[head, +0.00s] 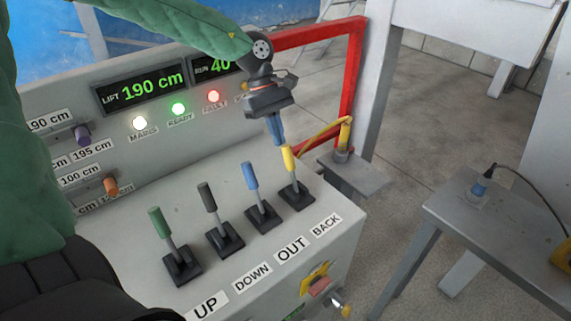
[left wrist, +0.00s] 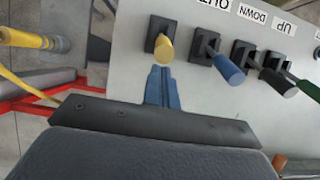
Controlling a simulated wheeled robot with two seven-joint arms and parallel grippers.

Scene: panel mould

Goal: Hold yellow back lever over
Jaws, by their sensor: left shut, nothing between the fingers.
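The yellow lever (head: 288,159) stands on a black base at the right end of a row of levers, by the BACK label (head: 325,226). It leans about like its neighbours. My left gripper (head: 277,142) is just behind and above its knob, with its blue fingers pointing down, shut and empty. In the left wrist view the closed fingertips (left wrist: 160,70) lie right beside the yellow knob (left wrist: 164,48); I cannot tell whether they touch it. My right gripper is not in view.
Blue (head: 250,176), black (head: 206,197) and green (head: 158,222) levers stand to the left on the grey console. The display (head: 140,88) reads LIFT 190 cm. White, green and red lamps glow. A red frame (head: 352,80) and yellow hose (head: 325,128) are close at the right.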

